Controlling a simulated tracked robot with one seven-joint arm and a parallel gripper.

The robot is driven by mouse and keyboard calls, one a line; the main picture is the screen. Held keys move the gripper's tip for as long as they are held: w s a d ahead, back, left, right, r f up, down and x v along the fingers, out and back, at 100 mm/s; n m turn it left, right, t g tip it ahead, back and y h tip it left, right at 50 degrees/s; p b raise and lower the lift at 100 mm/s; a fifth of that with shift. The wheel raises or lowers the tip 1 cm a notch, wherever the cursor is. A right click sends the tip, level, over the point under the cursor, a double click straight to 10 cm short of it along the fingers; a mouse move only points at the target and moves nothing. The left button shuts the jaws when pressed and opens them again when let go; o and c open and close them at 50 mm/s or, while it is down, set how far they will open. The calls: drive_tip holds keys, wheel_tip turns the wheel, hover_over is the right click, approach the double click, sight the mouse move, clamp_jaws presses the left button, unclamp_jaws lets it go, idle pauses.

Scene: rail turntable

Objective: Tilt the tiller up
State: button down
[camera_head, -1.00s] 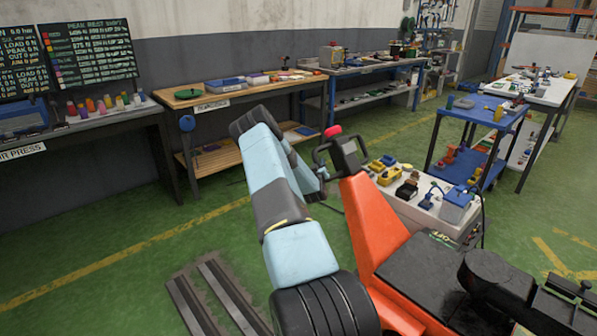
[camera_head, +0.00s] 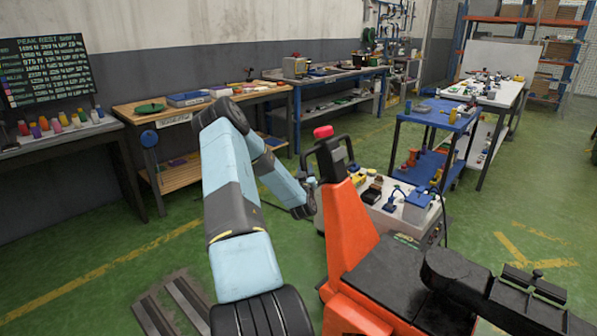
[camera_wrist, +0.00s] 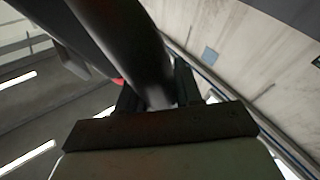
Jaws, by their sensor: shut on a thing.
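The tiller (camera_head: 345,220) is an orange upright arm in the middle of the head view. Its top is a black looped handle (camera_head: 331,158) with a red knob (camera_head: 323,131). It stands nearly upright in the picture. My gripper (camera_head: 309,180) is at the left side of the handle, small and partly lost against dark parts. In the wrist view, a thick dark bar of the handle (camera_wrist: 140,45) passes between the fingers of my gripper (camera_wrist: 157,92), which is shut on it. A bit of red shows beside one finger.
A low machine top with small parts (camera_head: 390,205) stands just behind the tiller. A blue cart (camera_head: 432,118) is to the right. Workbenches (camera_head: 205,107) line the wall. A grey floor rail (camera_head: 172,303) lies at lower left. Green floor is clear on the left.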

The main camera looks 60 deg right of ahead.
drive_tip(key=shift+f, duration=0.1)
drive_tip(key=c, duration=0.8)
unclamp_jaws()
drive_tip(key=shift+c, duration=0.2)
drive_tip(key=shift+a, duration=0.1)
drive_tip(key=v, duration=1.3)
drive_tip(key=shift+a+f, duration=0.2)
drive_tip(key=shift+a, duration=0.1)
